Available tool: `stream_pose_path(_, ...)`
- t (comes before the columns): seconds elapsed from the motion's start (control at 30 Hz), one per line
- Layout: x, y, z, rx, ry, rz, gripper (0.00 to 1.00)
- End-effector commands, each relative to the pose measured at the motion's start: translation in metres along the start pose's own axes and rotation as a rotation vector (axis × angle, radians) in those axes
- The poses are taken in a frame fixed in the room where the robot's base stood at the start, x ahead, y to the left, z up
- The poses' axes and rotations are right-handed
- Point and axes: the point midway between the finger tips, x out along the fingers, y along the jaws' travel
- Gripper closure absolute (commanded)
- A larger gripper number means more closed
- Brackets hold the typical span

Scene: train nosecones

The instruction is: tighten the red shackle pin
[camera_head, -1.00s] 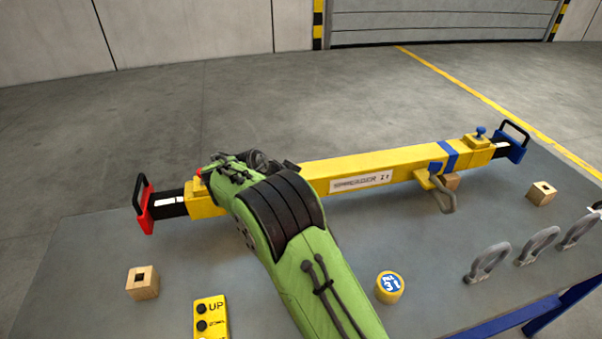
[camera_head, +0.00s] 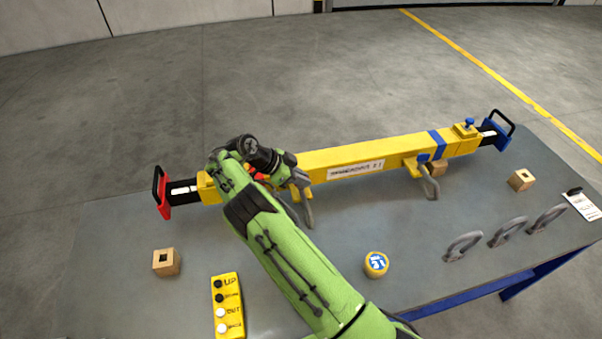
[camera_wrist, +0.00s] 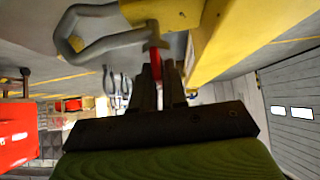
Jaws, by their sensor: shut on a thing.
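The yellow spreader beam (camera_head: 345,159) lies across the table. A grey shackle (camera_head: 306,208) hangs at its left half, beside my arm; it also shows at the top of the wrist view (camera_wrist: 95,43), by a yellow lug (camera_wrist: 165,12). The red shackle pin (camera_wrist: 155,58) stands at the shackle, between the fingertips of my gripper (camera_wrist: 162,75). My gripper is shut on the pin; the fingers hide part of it. In the head view my wrist covers most of the pin area, and I cannot tell how far the pin is seated.
A second grey shackle (camera_head: 428,183) hangs at the beam's right half. Several loose shackles (camera_head: 507,231) stand at the table's right. A yellow button box (camera_head: 227,305), a yellow round container (camera_head: 376,264) and a wooden block (camera_head: 166,262) stand in front.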

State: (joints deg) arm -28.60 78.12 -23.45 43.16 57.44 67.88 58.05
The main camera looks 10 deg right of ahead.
Motion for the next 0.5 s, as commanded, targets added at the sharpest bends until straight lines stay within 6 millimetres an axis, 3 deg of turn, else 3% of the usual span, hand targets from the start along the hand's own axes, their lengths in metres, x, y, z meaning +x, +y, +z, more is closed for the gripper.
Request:
stream_pose_path(0.37,-0.0011,-0.0016,-0.0023,0.008,0.002,-0.005,1.0)
stream_pose_path(0.4,-0.0011,-0.0016,-0.0023,0.008,0.002,-0.005,0.81)
stream_pose_path(0.5,-0.0007,-0.0013,-0.0018,0.006,0.002,-0.003,0.66)
